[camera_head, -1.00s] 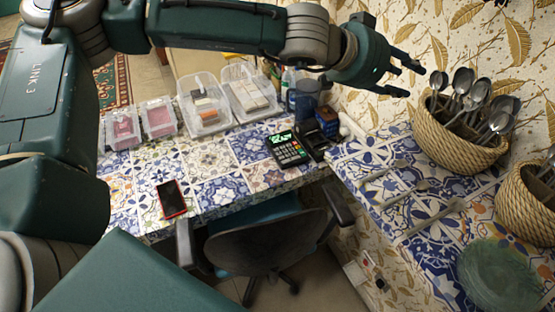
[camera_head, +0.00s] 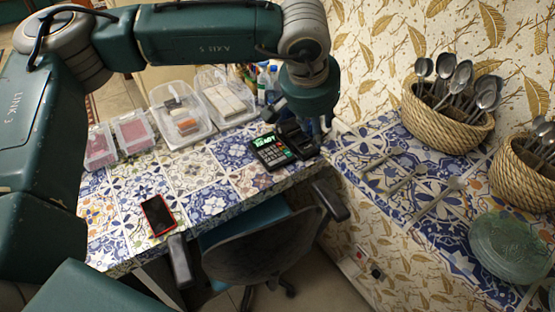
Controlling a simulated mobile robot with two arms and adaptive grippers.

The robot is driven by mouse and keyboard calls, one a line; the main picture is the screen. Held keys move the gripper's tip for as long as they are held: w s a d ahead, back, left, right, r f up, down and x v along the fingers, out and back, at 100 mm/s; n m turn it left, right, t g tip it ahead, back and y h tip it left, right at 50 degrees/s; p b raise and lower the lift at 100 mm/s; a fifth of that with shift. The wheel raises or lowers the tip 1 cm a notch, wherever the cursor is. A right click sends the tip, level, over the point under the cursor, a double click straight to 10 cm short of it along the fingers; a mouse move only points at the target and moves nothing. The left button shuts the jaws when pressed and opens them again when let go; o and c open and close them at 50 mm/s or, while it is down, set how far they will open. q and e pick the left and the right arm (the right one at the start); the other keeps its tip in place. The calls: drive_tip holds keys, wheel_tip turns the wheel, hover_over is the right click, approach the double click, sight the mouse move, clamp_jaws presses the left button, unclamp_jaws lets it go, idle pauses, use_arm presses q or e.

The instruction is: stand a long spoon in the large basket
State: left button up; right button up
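Several long metal spoons stand in a woven basket (camera_head: 440,128) at the upper right, which looks like the larger of two. Three long utensils lie on the blue-patterned tiled counter in front of it: one at the back (camera_head: 381,160), one in the middle (camera_head: 405,180), and one at the front (camera_head: 437,198). My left gripper (camera_head: 303,118) hangs beyond the end of my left arm, above the card reader area and left of the utensils. Its fingers are mostly hidden behind the wrist, and I see nothing held in it. My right gripper is not in view.
A second basket (camera_head: 523,177) with spoons stands at the right edge. A green glass plate (camera_head: 509,247) lies in front of it. A calculator-like terminal (camera_head: 271,151), clear boxes (camera_head: 181,118) and a phone (camera_head: 158,215) occupy the left counter. A chair (camera_head: 262,245) stands below.

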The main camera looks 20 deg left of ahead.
use_arm(q)
drive_tip(key=s+a+f+n+g, duration=0.1)
drive_tip(key=s+a+f+g, duration=0.1)
drive_tip(key=s, duration=0.6)
drive_tip(key=a+f+b, duration=0.1)
drive_tip(key=a, duration=0.1)
drive_tip(key=shift+a+f+g+y, duration=0.3)
drive_tip(key=shift+a+f+y, duration=0.05)
drive_tip(key=shift+y, duration=0.05)
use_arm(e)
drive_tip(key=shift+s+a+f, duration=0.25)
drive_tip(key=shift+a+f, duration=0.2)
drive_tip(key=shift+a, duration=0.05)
